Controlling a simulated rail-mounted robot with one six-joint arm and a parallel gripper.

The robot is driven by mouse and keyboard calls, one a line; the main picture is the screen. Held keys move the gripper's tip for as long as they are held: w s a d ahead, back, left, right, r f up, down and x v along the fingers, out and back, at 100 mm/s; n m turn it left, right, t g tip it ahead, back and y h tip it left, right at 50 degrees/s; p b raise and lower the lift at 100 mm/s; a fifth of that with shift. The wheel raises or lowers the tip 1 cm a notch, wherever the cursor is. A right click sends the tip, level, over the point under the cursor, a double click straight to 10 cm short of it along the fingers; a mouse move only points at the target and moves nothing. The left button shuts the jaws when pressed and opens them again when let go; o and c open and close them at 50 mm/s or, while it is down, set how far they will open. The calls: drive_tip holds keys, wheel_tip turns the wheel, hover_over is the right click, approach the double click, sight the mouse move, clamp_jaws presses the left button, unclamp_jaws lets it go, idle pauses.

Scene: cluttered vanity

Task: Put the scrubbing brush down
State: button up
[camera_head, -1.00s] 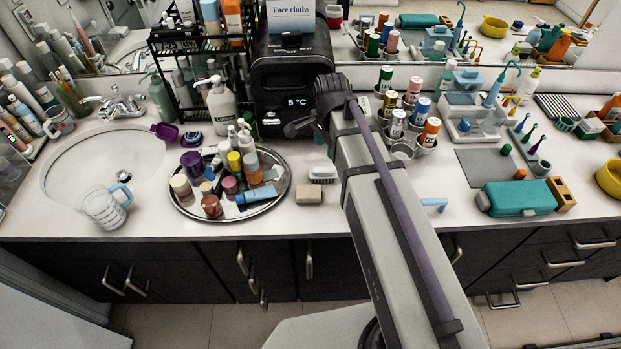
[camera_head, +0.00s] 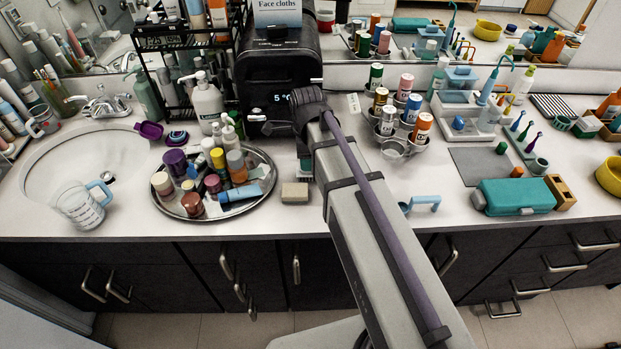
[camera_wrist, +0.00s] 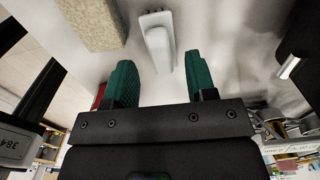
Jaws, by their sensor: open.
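The scrubbing brush (camera_wrist: 157,42), a pale grey-white piece, lies on the white counter in the wrist view. It is just beyond and between my fingertips, with clear gaps on both sides. My gripper (camera_wrist: 158,78) has two green fingers spread apart, with nothing pinched between them. In the head view, my arm comes in from the lower right and hides most of the gripper and part of the brush (camera_head: 305,178). A beige block (camera_head: 295,192) sits just in front of the brush; it also shows at the top left of the wrist view (camera_wrist: 90,22).
A round tray (camera_head: 262,200) crowded with bottles stands to the left. A black box (camera_head: 270,100) with a display is behind. Cups holding cans (camera_head: 395,148) stand to the right. A teal case (camera_head: 515,197) is farther right. The counter's front edge is close.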

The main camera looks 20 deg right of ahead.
drive_tip(key=f+b, duration=0.5)
drive_tip(key=shift+d+f, duration=0.15)
drive_tip(key=shift+d, duration=0.1)
drive_tip(key=shift+r+p, duration=0.25)
drive_tip(key=shift+p, duration=0.05)
drive_tip(key=c, duration=0.8)
